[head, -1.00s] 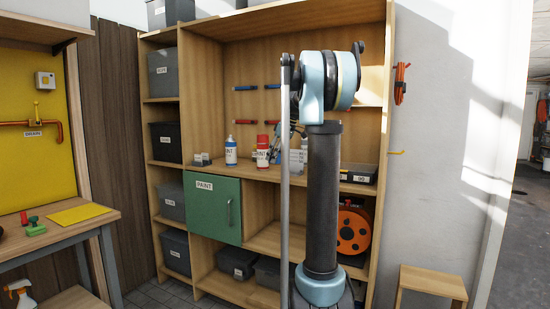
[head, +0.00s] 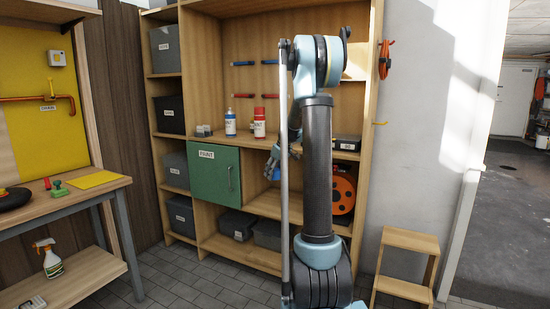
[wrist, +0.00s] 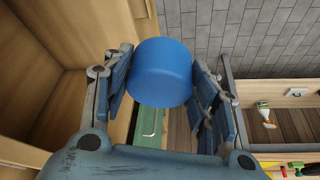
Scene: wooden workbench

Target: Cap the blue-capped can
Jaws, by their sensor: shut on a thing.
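My gripper (wrist: 158,92) is shut on a blue cap (wrist: 160,65), a plain round cylinder held between both fingers in the wrist view. In the head view my gripper (head: 272,162) is small and partly hidden behind my arm, in front of the shelf unit. A white and blue paint can (head: 230,124) stands upright on the middle shelf, with a narrow pale top and no blue cap visible on it. My gripper is to the right of this can and lower, apart from it.
A red and white paint can (head: 259,124) stands close to the right of the blue one. Small grey blocks (head: 203,131) sit to the left. A green cabinet door (head: 214,176) is below. A black bin (head: 347,143) and an orange reel (head: 343,193) are at right.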

